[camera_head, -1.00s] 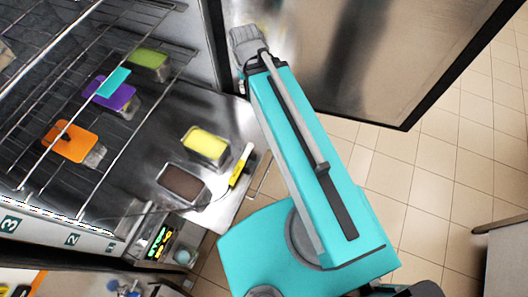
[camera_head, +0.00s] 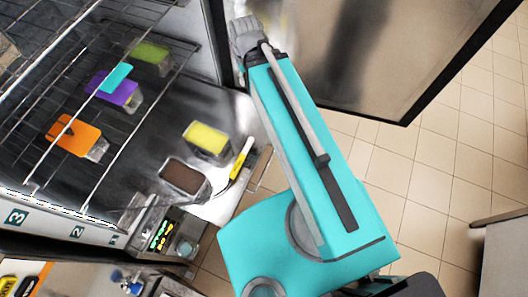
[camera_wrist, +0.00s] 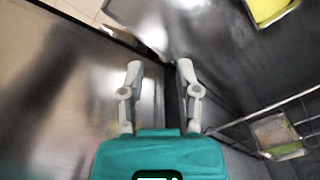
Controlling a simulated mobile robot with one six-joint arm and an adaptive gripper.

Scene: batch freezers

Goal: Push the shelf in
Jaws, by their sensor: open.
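The wire shelf (camera_head: 60,101) is at the upper left in the head view, inside the open freezer. Tubs with orange (camera_head: 73,135), purple (camera_head: 112,88) and green (camera_head: 151,53) lids show among its bars. Below it, a smooth metal surface (camera_head: 232,100) carries a yellow tub (camera_head: 207,139) and a brown one (camera_head: 186,177). My gripper (camera_wrist: 159,78) is open and empty in the wrist view, fingers spread near the dark gap between the door and the freezer. It touches no shelf that I can see. Wire bars (camera_wrist: 260,115) lie to its right.
The open freezer door (camera_head: 365,55) stands at the upper right, close to my arm. A yellow-handled tool (camera_head: 241,159) lies at the metal surface's front corner. Tiled floor (camera_head: 415,175) is clear at the right.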

